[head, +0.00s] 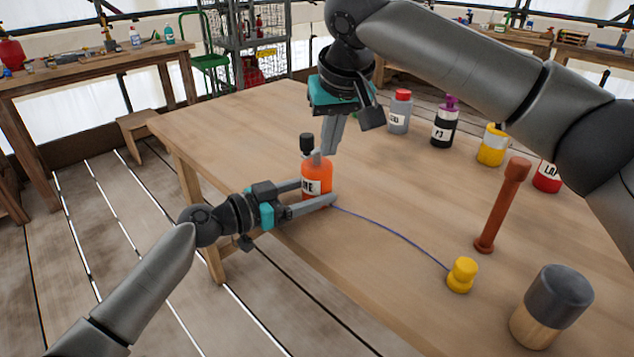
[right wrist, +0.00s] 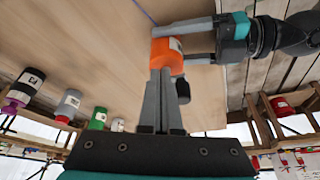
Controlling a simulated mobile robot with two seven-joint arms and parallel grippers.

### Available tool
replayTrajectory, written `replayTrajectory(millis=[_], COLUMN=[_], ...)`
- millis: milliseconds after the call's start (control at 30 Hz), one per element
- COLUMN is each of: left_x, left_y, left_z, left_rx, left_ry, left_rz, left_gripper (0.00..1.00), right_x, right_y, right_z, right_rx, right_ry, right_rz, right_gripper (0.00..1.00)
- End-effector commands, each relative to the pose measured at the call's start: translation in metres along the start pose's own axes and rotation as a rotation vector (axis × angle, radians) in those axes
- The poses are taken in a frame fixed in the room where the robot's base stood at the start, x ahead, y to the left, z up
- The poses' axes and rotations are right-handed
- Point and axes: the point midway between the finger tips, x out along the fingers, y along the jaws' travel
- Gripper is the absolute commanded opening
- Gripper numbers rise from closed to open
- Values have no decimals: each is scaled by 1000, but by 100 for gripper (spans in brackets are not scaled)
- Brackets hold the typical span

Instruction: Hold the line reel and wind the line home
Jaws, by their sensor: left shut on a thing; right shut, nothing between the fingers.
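The orange line reel (head: 318,176), with a pale label, stands upright near the table's left edge. It also shows in the right wrist view (right wrist: 168,56). My left gripper (head: 318,192) is shut around its body, a finger on each side. A black knob (head: 306,143) stands up at the reel's top; it also shows in the right wrist view (right wrist: 183,90). A thin blue line (head: 395,235) runs from the reel across the table to a yellow weight-like piece (head: 461,275). My right gripper (head: 328,150) is shut and empty, fingertips pointing down close over the reel's top, beside the knob; contact cannot be told.
A brown post (head: 502,205) and a grey-topped wooden mallet-like block (head: 552,305) stand on the table's right side. Several labelled bottles, including a grey one (head: 399,112) and a black one (head: 444,122), line the back. The table between the reel and post is clear except for the line.

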Motion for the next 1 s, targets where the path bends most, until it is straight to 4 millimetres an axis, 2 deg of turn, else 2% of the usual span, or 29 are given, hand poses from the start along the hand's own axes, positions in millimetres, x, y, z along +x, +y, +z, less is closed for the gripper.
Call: replayTrajectory(millis=[500,1000], left_x=[0,0], left_y=[0,0], left_z=[0,0], left_rx=[0,0], left_ry=[-1,-1], left_rz=[0,0], left_gripper=[40,40], right_x=[2,6], right_y=[0,-10], right_z=[0,-10], right_rx=[0,0], right_ry=[1,0], right_rz=[0,-1], right_gripper=[0,0])
